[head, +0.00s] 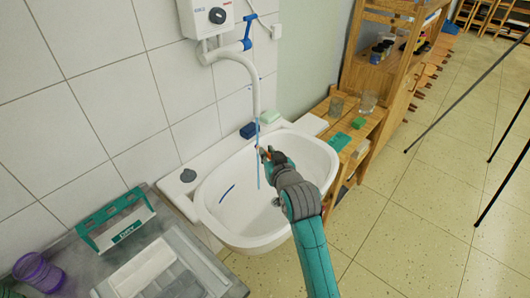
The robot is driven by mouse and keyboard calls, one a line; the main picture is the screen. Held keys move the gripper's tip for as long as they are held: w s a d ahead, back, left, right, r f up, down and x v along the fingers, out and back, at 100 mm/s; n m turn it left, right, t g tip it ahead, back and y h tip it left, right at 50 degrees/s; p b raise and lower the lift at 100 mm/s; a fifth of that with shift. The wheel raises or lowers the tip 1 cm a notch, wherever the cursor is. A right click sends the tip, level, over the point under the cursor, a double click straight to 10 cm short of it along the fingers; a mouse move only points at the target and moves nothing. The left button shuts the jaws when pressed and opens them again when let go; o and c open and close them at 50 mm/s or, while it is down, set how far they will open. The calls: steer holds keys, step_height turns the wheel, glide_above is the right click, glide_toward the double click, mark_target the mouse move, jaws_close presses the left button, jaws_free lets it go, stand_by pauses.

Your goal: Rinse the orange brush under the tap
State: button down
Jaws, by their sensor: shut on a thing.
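The white tap spout (255,95) curves down from the water heater over the white sink (222,220). A thin blue stream of water (258,175) falls from it into the basin. My gripper (268,156) is over the basin, beside the stream, and is shut on the orange brush (265,152). Only a small orange part of the brush shows at the fingertips; the rest is hidden by the gripper. I cannot tell whether the water touches the brush.
A thin blue streak (227,193) shows in the basin. A blue block (249,130) and a green sponge (270,117) lie on the back rim. A counter with a green holder (115,220) and purple cup (38,272) is at left; a wooden shelf (345,125) is at right.

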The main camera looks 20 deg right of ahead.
steer(key=shift+d, duration=0.3)
steer(key=shift+a, duration=0.35)
steer(key=shift+d, duration=0.35)
stand_by(0.5)
steer(key=shift+a, duration=0.35)
stand_by(0.3)
steer(key=shift+s, duration=0.1)
steer(key=f+v, duration=0.1)
steer(key=v, duration=0.5)
steer(key=shift+s+f, duration=0.25)
steer(key=shift+s, duration=0.25)
stand_by(1.2)
steer(key=s+r, duration=0.4)
steer(key=s, duration=0.2)
stand_by(0.5)
stand_by(0.6)
